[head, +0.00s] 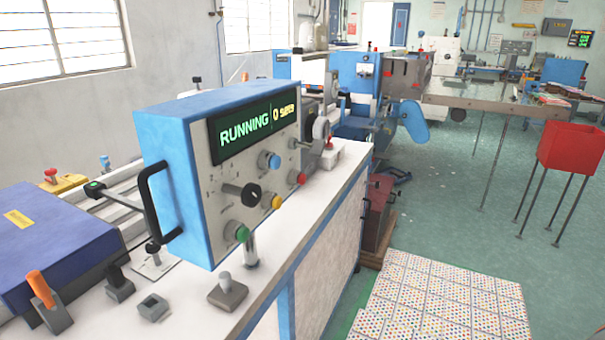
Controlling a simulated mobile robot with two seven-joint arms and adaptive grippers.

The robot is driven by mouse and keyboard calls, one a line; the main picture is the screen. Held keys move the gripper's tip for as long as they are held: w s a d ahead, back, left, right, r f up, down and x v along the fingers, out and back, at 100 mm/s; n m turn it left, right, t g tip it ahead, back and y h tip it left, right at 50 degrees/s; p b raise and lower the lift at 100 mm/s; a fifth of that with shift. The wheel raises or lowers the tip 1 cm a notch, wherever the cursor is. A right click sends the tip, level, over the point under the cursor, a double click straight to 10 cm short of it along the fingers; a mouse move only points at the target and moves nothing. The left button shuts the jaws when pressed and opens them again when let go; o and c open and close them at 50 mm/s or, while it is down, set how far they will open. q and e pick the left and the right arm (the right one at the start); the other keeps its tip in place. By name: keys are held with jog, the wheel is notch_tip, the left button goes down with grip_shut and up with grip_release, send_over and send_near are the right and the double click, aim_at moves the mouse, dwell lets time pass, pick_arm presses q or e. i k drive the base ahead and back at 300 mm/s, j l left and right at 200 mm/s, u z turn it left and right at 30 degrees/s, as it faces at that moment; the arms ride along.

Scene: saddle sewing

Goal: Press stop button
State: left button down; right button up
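A blue control box (165,185) with a black side handle stands on the white machine top. Its grey front faces right, and its display (255,128) reads "RUNNING" in green beside smaller text. On the front are a red button (297,177), a blue button (269,160), a yellow button (272,201), a green button (239,233) and a black knob (249,194). A red-topped knob (329,143) stands on a white box behind it. Another red knob (50,174) sits on a yellow base at the left. No label reading stop is legible. Neither gripper is in view.
Levers with metal bases stand on the near machine top, one with an orange handle (39,288). A blue-purple cover (55,250) fills the left. A red bin on legs (570,150) stands at right. Patterned sheets (440,300) lie on the green floor, otherwise mostly clear.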

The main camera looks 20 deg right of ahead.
aim_at(301, 179)
jog(key=i+l+u, duration=0.25)
jog(key=l+u, duration=0.15)
jog(key=l, duration=0.9)
jog(key=l+u, duration=0.35)
jog(key=l, duration=1)
